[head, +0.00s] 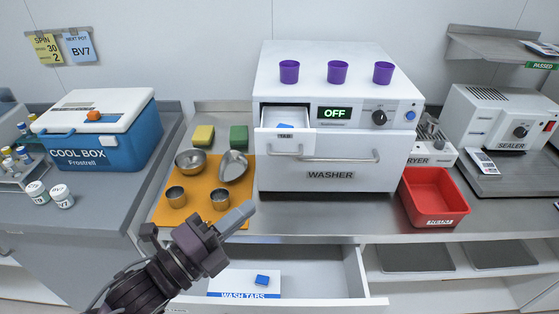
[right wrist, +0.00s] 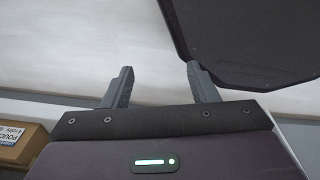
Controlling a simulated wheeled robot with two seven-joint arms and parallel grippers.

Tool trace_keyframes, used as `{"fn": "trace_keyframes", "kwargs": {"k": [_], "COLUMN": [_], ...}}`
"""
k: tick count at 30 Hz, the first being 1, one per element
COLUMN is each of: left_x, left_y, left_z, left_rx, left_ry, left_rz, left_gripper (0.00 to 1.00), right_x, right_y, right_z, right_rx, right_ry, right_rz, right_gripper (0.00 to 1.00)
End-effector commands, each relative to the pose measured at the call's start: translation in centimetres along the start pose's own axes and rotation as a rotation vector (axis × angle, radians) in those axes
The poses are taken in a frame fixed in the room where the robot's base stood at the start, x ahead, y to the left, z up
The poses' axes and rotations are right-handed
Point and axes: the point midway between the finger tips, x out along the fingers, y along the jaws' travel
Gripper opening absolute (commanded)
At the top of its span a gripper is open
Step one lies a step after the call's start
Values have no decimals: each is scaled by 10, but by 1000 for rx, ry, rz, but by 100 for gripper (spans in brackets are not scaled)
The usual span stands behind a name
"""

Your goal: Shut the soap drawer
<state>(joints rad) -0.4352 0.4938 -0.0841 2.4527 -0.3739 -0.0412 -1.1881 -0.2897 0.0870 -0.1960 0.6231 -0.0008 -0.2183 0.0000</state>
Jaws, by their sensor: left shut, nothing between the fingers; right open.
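The white soap drawer (head: 284,146) at the upper left of the washer (head: 330,178) stands pulled out in the head view. It has a small front handle and a blue tab (head: 285,126) lies inside it. My left gripper (head: 240,214) is shut and empty, below and to the left of the soap drawer, apart from it, near the front edge of the orange mat. My right gripper (right wrist: 160,75) shows only in the right wrist view, open with nothing between its fingers.
A lower drawer (head: 335,275) under the counter is open and holds a wash tabs box (head: 245,284). Metal bowls and cups stand on the orange mat (head: 160,212). Purple cups (head: 338,72) stand on the washer. A red bin (head: 432,198) is at its right.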

Motion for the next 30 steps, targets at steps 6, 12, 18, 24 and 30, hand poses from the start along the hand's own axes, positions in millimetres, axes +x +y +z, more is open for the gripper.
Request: {"fn": "trace_keyframes", "kwargs": {"k": [6,12,18,24,30], "left_x": [47,85,102,107,106], "left_y": [-7,-6,-3,-1,0], "left_z": [2,5,23,29,29], "left_rx": [-4,-2,-1,-2,-2], "left_ry": [-4,-3,-1,-2,-2], "left_rz": [-5,-2,0,0,1], "left_gripper": [0,0,0,0,0], "right_x": [-25,-41,-53,-54,-54], "right_y": [-30,-5,6,0,-13], "right_z": [26,8,-6,0,6], "right_rx": [-4,-4,0,1,2], "right_ry": [-42,-20,1,-7,-16], "right_rz": [-38,-6,7,-1,-17], "right_gripper": [53,53,53,53,53]}}
